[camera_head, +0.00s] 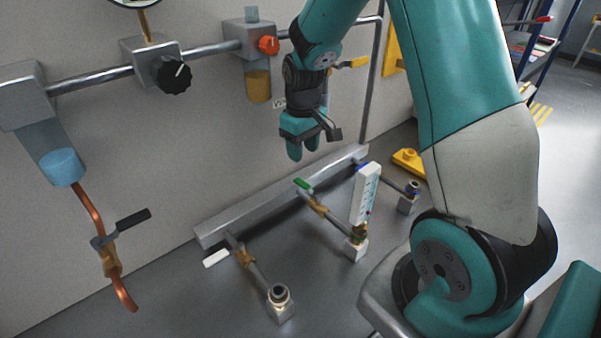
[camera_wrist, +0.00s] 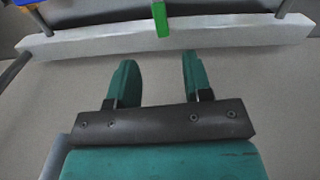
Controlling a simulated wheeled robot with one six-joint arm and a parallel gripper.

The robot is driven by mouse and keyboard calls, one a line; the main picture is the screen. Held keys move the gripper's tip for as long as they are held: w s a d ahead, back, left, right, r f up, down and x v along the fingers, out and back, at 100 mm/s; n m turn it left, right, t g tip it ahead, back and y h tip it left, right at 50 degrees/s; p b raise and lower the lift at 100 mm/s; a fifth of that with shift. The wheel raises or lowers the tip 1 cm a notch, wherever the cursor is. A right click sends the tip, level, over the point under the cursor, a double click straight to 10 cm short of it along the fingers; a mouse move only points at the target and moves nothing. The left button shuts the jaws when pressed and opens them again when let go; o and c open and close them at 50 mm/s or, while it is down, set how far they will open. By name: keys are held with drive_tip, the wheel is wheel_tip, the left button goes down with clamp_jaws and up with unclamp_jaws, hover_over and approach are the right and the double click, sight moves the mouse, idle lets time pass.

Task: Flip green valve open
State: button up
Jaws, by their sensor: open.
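The green valve handle (camera_head: 303,184) sits on a brass valve body (camera_head: 318,206) on the middle branch pipe, low near the floor. In the wrist view the green handle (camera_wrist: 160,19) shows at the top centre, in front of the grey manifold bar (camera_wrist: 90,43). My gripper (camera_head: 304,150) hangs above and behind the handle, near the wall, fingers pointing down. In the wrist view its two teal fingers (camera_wrist: 155,82) are apart with nothing between them. The gripper does not touch the handle. The handle's far end is cut off in the wrist view.
A white-handled valve (camera_head: 216,258) is on the left branch. A white flow gauge (camera_head: 365,193) stands just right of the green valve. A black-handled valve (camera_head: 133,219) hangs on a copper pipe at left.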

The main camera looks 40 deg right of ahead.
sight(303, 182)
wheel_tip(303, 182, down, 9)
drive_tip(key=shift+f+p, duration=0.1)
drive_tip(key=shift+p, duration=0.85)
clamp_jaws()
